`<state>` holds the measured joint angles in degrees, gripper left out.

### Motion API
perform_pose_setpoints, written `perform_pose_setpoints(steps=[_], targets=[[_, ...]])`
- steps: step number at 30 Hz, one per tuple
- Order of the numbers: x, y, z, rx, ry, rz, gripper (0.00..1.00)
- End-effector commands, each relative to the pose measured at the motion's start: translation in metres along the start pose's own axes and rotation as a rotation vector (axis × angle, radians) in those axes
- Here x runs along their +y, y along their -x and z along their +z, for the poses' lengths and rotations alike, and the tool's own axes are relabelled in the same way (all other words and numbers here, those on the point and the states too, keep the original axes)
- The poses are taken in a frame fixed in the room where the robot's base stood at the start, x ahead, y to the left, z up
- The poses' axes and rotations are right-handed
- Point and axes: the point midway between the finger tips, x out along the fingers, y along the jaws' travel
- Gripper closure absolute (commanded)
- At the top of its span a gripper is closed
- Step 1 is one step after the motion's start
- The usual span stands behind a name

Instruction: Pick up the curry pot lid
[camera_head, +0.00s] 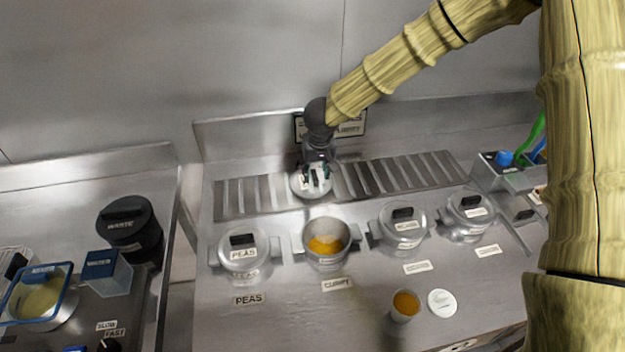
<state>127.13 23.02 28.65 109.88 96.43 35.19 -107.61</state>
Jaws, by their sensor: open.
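The curry pot (325,262) stands uncovered behind the CURRY label (338,285), with yellow-orange food inside. A round, pale lid (299,187) lies on the slatted strip behind the pot; I take it to be the curry pot lid. My gripper (317,178) points down right over this lid. Its jaws are open around or just above the middle of the lid. The gripper hides the lid's handle and part of its top, so I cannot tell whether the fingers touch it.
Lidded pots stand on both sides, including the peas pot (240,262) at left and another lidded pot (402,236) at right. A small cup of orange food (404,306) and a white disc (442,302) sit in front. The slatted strip (400,175) is clear to the right.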

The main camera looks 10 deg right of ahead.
Motion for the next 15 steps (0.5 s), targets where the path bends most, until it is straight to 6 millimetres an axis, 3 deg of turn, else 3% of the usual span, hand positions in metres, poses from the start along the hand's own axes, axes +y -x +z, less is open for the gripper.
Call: perform_pose_setpoints(steps=[6,13,15], targets=[[0.000,-0.018,0.000,-0.001,0.002,0.001,0.60],[0.000,-0.019,0.001,-0.001,0.001,0.001,0.60],[0.000,-0.018,0.001,0.000,0.001,0.000,0.71]])
